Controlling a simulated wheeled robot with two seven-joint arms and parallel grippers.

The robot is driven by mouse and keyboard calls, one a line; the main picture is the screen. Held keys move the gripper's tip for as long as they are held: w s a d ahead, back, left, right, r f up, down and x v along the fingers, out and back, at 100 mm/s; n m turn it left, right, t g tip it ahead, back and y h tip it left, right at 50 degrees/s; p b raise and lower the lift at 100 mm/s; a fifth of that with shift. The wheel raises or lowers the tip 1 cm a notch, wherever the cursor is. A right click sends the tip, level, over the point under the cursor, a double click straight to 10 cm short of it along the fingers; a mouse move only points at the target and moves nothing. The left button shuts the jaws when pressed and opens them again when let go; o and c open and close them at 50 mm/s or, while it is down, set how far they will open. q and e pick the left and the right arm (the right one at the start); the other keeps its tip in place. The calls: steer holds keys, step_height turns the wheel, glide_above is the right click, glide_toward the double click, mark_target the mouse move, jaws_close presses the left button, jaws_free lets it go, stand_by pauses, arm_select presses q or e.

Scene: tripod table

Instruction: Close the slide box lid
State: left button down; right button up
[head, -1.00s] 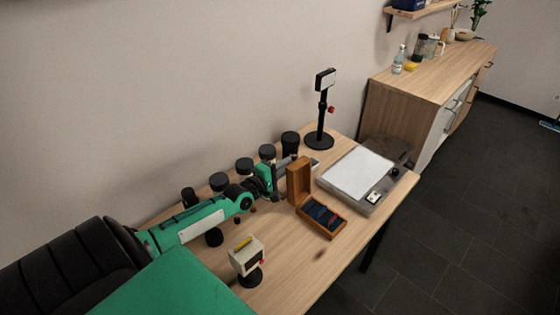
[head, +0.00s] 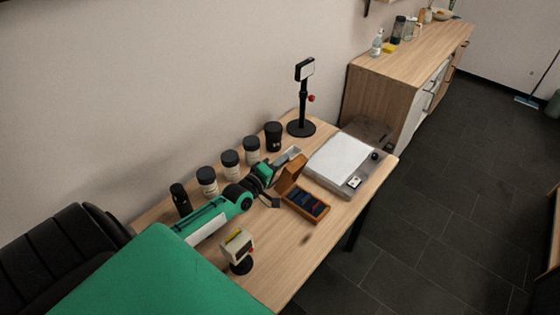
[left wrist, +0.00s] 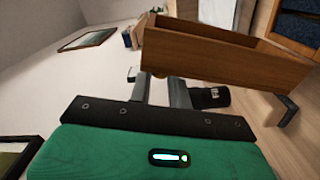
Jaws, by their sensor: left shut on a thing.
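The wooden slide box (head: 318,216) sits open on the table, with dark and coloured slides inside. Its lid (head: 291,173) is up at the box's back left edge, tilted toward the box. My left gripper (head: 279,170) is at the lid's left side and is shut on it. In the left wrist view, the lid (left wrist: 215,58) spans the upper middle, and the fingers (left wrist: 159,85) meet its near edge beside a small brass knob. Part of the box (left wrist: 292,28) shows at the top right. The lid partly hides the fingertips. My right gripper is out of view.
A grey device with a white top (head: 338,160) is right behind the box. Several black-lidded jars (head: 230,165) line the wall side. A black stand (head: 302,105) is at the back, a small cream device (head: 238,246) in front. Table right of the box is clear.

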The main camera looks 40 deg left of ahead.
arm_select(q)
steer(key=c, duration=1.4)
jaws_free()
steer(key=shift+c, duration=0.2)
steer(key=shift+o, duration=0.6)
steer(key=s+b, duration=0.2)
steer(key=s, duration=0.5)
steer(key=shift+s+a, duration=0.25)
steer(key=shift+a, duration=0.1)
